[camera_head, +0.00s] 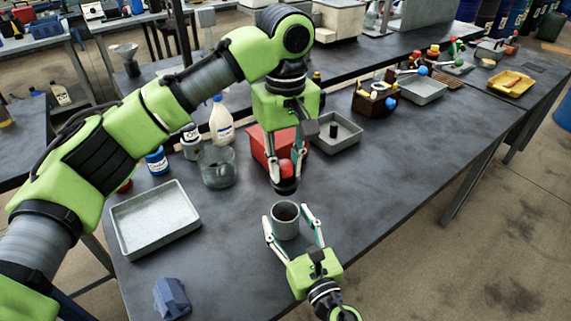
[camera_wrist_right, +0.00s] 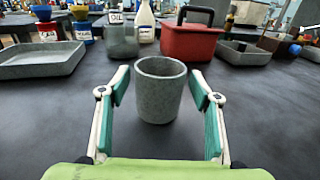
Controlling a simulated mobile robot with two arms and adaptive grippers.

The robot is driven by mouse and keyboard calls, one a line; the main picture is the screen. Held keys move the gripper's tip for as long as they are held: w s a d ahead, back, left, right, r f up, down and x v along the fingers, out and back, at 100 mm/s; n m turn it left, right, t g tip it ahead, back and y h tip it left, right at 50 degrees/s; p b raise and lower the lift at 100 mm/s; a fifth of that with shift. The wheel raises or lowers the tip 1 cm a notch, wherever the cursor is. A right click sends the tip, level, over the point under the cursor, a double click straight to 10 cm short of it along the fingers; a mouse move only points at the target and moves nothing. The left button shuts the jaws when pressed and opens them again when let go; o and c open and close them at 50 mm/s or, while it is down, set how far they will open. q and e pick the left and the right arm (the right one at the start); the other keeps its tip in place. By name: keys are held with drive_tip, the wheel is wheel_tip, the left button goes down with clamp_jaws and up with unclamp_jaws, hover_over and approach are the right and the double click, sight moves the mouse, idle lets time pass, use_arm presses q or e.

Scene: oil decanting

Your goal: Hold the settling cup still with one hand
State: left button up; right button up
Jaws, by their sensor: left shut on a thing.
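The settling cup (camera_head: 286,231) appears to be the grey cup standing upright on the dark bench, with a dark inside. It also shows in the right wrist view (camera_wrist_right: 160,92). My right gripper (camera_head: 286,214) is open, with one finger on each side of the cup; narrow gaps seem to show between pads and wall. My left gripper (camera_head: 286,166) is above and behind the cup, pointing down, shut on a small red-topped dark object (camera_head: 286,186). The fingers partly hide that object, and I cannot tell exactly what it is.
A red toolbox (camera_head: 262,147) and a glass beaker (camera_head: 216,168) stand behind. A grey tray (camera_head: 153,222) lies at left and a smaller tray (camera_head: 337,145) behind right. The bench right of the cup is clear.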

idle(0.3)
drive_tip(key=v, duration=1.2)
drive_tip(key=shift+f, duration=0.1)
use_arm(q)
drive_tip(key=shift+f, duration=0.1)
use_arm(e)
drive_tip(key=shift+s, duration=0.1)
